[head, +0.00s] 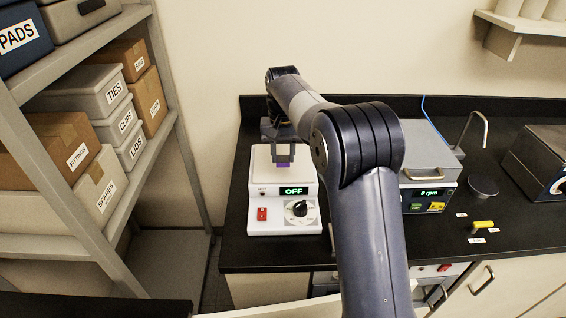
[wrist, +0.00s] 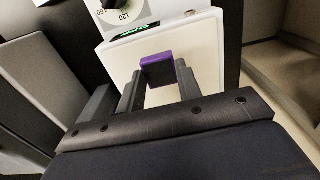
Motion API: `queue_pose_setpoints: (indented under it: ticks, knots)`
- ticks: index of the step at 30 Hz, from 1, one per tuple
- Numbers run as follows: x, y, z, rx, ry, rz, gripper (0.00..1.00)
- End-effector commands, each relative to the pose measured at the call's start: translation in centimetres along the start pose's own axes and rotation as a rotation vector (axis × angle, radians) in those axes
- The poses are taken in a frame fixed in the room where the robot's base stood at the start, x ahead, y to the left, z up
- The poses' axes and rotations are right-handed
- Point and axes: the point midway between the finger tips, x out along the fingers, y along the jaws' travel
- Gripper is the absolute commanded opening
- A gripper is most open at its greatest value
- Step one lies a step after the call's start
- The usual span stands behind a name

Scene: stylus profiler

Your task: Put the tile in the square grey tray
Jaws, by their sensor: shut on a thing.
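The tile is a small purple block (wrist: 157,70), seen between my fingertips in the wrist view. In the head view it is a small purple patch (head: 284,165) below my gripper (head: 283,158). My gripper (wrist: 158,82) is shut on the tile. It is over the white top plate (head: 262,158) of a hotplate device; I cannot tell whether the tile touches the plate. I cannot make out a square grey tray in either view.
The hotplate (head: 285,218) reads OFF and has a black dial and red switch. Shelves of boxes (head: 100,125) stand at left. Some black counter is clear at right.

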Motion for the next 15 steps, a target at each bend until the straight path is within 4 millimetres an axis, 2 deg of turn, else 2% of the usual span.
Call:
queue_pose_setpoints:
  ticks: [8,15]
  knots:
    - [3.5,0.0,0.0,0.000,-0.002,0.000,0.00]
    - [3.9,0.0,0.0,0.000,0.000,0.000,0.00]
